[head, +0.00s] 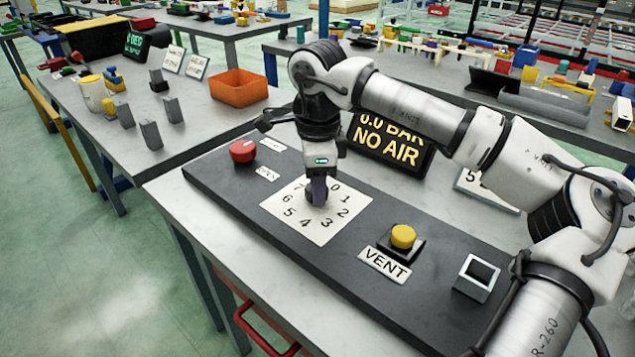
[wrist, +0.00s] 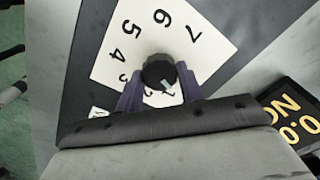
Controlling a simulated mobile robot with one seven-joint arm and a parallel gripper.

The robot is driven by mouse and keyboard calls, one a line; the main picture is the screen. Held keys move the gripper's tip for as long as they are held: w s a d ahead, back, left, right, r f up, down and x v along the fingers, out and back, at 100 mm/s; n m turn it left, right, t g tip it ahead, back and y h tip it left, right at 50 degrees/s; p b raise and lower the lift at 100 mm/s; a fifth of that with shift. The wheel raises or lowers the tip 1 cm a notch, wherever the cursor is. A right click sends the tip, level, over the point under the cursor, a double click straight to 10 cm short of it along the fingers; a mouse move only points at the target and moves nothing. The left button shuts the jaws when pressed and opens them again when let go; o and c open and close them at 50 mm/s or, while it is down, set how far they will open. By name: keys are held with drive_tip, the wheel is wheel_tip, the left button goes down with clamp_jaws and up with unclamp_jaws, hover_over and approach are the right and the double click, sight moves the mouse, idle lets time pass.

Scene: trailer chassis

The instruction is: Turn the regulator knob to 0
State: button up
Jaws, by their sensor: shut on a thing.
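The regulator knob (wrist: 157,68) is round and black, at the middle of a white dial card (head: 285,212) with numbers around it. In the wrist view a small light mark on the knob's lower right edge faces roughly the side of the 1; the exact number is unclear. My gripper (head: 317,188) points down over the dial and is shut on the knob. Its two purple fingers (wrist: 160,86) sit on either side of the knob in the wrist view. The 0 shows beside the gripper in the head view; fingers and gripper body hide part of the dial in the wrist view.
A display (head: 388,145) reads 0.0 BAR NO AIR behind the dial. On the dark panel (head: 225,185) are a red button (head: 243,151), a yellow button (head: 402,236) by a VENT label (head: 384,264), and a square switch (head: 477,277). An orange bin (head: 239,88) stands behind.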

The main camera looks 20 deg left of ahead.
drive_tip(key=shift+r+n, duration=0.1)
drive_tip(key=shift+n, duration=1.4)
drive_tip(key=o, duration=1)
wheel_tip(320, 180, up, 14)
drive_tip(key=shift+s+d+f, duration=0.1)
drive_tip(key=shift+f, duration=0.05)
